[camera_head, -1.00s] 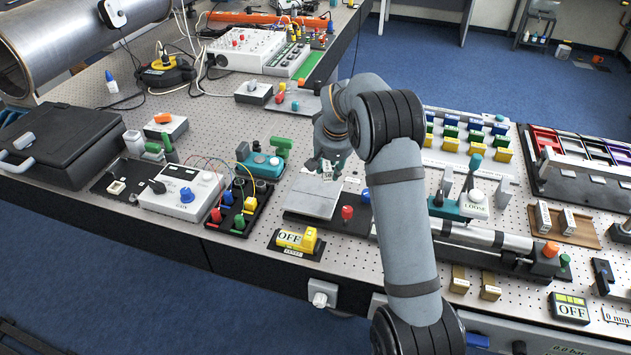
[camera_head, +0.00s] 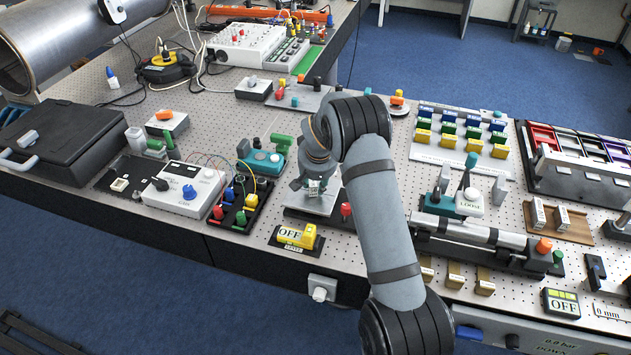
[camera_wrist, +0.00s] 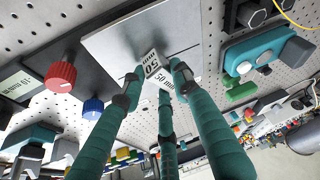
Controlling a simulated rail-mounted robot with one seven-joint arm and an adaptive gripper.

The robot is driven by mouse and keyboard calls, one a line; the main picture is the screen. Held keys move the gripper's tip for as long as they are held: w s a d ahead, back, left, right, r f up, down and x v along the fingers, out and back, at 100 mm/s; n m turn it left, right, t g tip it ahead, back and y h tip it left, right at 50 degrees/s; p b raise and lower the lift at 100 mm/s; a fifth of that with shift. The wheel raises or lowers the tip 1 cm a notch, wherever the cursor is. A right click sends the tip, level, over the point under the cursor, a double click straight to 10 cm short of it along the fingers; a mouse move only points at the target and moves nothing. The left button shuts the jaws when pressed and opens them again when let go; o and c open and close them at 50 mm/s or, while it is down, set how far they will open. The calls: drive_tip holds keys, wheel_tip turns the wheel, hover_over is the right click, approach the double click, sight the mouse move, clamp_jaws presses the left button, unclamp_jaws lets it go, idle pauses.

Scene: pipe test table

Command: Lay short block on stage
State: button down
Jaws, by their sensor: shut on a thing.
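My gripper (camera_head: 316,186) is over the light grey stage plate (camera_head: 322,206) and is shut on the short block. In the wrist view, the green fingers of my gripper (camera_wrist: 158,82) close around the short block (camera_wrist: 151,64), a pale piece marked "50 mm". The stage (camera_wrist: 108,44) is a flat, smooth plate right behind the block. The block is close to the plate, but I cannot tell whether it touches. In the head view, my gripper and arm hide most of the block and part of the stage.
A red knob (camera_head: 346,209) stands at the stage's right side. A yellow OFF switch (camera_head: 297,237) lies in front. A teal device (camera_head: 262,161) and a box of coloured knobs (camera_head: 238,203) stand to the left. Two pale blocks (camera_head: 550,217) rest in a brown holder at right.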

drive_tip(key=shift+f, duration=0.25)
drive_tip(key=c, duration=1.3)
unclamp_jaws()
drive_tip(key=shift+r, duration=0.1)
drive_tip(key=shift+r, duration=0.4)
drive_tip(key=b+v, duration=0.2)
drive_tip(key=v, duration=0.9)
drive_tip(key=shift+s+r+b, duration=0.15)
drive_tip(key=shift+r+b, duration=0.15)
